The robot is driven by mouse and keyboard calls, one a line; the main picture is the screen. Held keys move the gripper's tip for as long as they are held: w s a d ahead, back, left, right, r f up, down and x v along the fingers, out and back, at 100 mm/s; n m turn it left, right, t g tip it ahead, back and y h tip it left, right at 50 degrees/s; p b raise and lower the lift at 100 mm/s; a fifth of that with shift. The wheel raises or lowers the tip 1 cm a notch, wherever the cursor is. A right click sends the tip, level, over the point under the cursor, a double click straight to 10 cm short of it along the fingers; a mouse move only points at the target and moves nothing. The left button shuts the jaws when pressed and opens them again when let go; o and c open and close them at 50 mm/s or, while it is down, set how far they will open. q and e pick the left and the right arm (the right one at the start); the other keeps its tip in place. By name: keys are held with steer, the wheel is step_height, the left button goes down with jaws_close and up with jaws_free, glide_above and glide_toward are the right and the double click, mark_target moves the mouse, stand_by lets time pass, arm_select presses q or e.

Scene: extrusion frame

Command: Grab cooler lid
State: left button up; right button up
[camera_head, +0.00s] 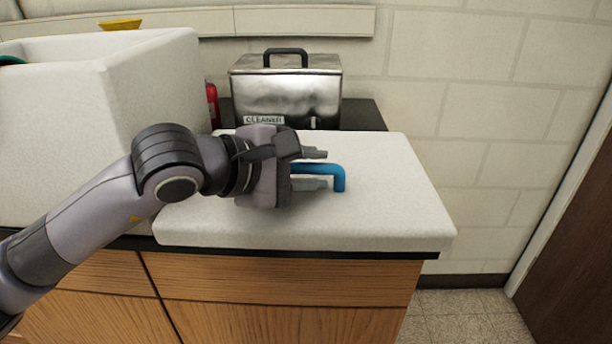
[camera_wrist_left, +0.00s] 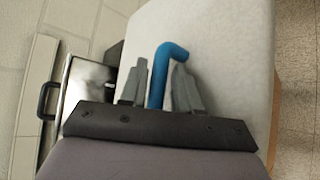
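The cooler lid (camera_head: 385,215) is a thick white speckled slab lying flat on the counter. Its bent blue handle (camera_head: 340,180) rises from the top. My left gripper (camera_head: 318,169) reaches in from the left above the lid, with its two grey fingers apart. The blue handle runs between the fingers, and it also shows between them in the left wrist view (camera_wrist_left: 158,82). The fingers do not appear closed on it. Part of the handle is hidden behind the gripper. My right gripper is in neither view.
The big white open cooler (camera_head: 95,130) stands left of the lid. Behind the lid is a metal box marked CLEANER (camera_head: 290,90) with a black handle, and a red object (camera_head: 212,105). The floor (camera_head: 465,315) right of the wooden cabinet (camera_head: 280,285) is clear.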

arm_select(q)
jaws_close()
